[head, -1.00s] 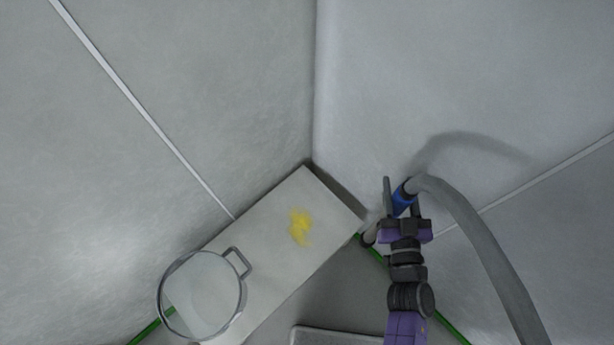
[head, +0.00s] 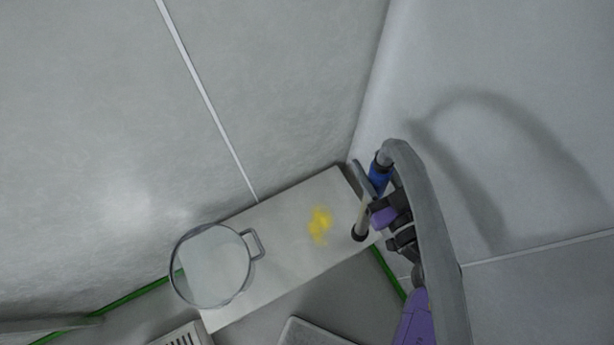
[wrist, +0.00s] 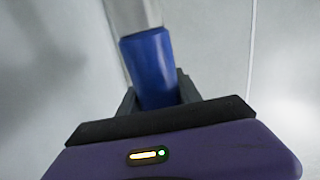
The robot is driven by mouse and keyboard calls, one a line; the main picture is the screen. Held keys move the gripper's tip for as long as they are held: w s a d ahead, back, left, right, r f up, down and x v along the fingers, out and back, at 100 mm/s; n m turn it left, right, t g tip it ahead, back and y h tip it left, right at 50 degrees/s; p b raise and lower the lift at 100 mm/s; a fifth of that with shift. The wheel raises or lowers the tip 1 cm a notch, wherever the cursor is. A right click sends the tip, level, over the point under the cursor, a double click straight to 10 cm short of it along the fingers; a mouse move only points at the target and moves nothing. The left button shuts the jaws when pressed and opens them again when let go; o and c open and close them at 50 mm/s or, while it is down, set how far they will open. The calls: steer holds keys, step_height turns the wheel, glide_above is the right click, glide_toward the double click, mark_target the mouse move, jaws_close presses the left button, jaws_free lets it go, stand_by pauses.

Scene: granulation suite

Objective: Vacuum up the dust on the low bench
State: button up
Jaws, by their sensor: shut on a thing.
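Yellow dust (head: 319,225) lies in a patch on the low grey bench (head: 280,262), towards its right end. My gripper (head: 372,190) is shut on the blue grip of the vacuum hose wand (head: 379,175), at the right end of the bench. The wand's pale tube points down to a dark-rimmed nozzle (head: 359,234), to the right of the dust and apart from it in the picture. I cannot tell whether the nozzle touches the bench. In the wrist view the blue grip (wrist: 150,65) sits between my fingers.
The grey hose (head: 430,225) arches down past my arm. Walls meet behind the bench. A floor drain grate (head: 184,336) and a tray-like edge (head: 315,333) lie in front.

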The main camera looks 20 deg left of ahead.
steer(key=s+a+f+n+g+y+p, duration=0.15)
steer(key=s+a+n+g+y, duration=0.25)
steer(key=s+a+n+g, duration=0.6)
step_height(320, 180, down, 9)
steer(key=w+a+m+g+b, duration=0.1)
steer(key=w+a+b, duration=0.1)
steer(key=b, duration=0.8)
steer(key=shift+r+b, duration=0.2)
steer(key=shift+b, duration=0.2)
steer(key=shift+w, duration=0.1)
steer(key=w+a, duration=0.8)
steer(key=a, duration=0.2)
steer(key=shift+w+a+b, duration=0.15)
steer(key=shift+b, duration=0.3)
steer(key=shift+r, duration=0.1)
